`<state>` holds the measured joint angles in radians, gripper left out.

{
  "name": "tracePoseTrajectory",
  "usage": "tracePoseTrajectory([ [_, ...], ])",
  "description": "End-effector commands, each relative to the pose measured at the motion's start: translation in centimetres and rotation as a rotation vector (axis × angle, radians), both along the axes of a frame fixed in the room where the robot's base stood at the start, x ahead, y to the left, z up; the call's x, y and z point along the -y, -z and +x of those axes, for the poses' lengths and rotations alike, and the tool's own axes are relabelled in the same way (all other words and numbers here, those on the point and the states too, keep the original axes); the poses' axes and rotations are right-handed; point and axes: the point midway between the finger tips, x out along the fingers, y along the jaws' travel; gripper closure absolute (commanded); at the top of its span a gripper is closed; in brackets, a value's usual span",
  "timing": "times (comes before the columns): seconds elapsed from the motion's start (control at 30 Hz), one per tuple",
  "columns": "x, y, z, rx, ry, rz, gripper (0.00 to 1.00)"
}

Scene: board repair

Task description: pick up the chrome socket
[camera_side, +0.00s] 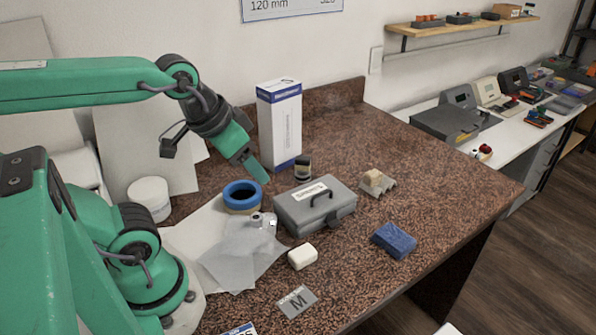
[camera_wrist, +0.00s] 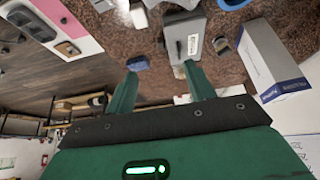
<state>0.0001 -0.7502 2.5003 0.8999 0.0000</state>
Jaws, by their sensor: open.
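A small shiny metal piece that looks like the chrome socket (camera_side: 257,220) stands by the crumpled clear sheet, just in front of the blue tape roll (camera_side: 241,195) and left of the grey case (camera_side: 314,205). I cannot make it out surely in the wrist view. My gripper (camera_side: 259,174) hangs above and behind it, over the tape roll, apart from everything. In the wrist view my gripper's two green fingers (camera_wrist: 159,69) are spread with nothing between them.
A tall white box (camera_side: 280,125) and a dark-capped jar (camera_side: 303,168) stand behind. A white block (camera_side: 302,256), a blue sponge (camera_side: 394,240) and a tan-grey piece (camera_side: 376,182) lie around the case. The speckled counter is clear at front right.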

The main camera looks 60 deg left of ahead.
Motion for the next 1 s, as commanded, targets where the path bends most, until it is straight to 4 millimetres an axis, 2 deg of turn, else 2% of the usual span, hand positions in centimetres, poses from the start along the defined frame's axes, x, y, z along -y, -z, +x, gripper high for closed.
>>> tracePoseTrajectory([
  [0.37,-0.1,0.1,0.1,-0.007,-0.002,0.001,0.48],
  [0.57,-0.8,1.1,1.0,-0.05,-0.009,0.011,0.48],
  [0.77,-2.2,3.3,2.4,-0.136,-0.02,0.026,0.48],
  [1.0,-4.5,6.8,3.9,-0.254,-0.03,0.032,0.48],
])
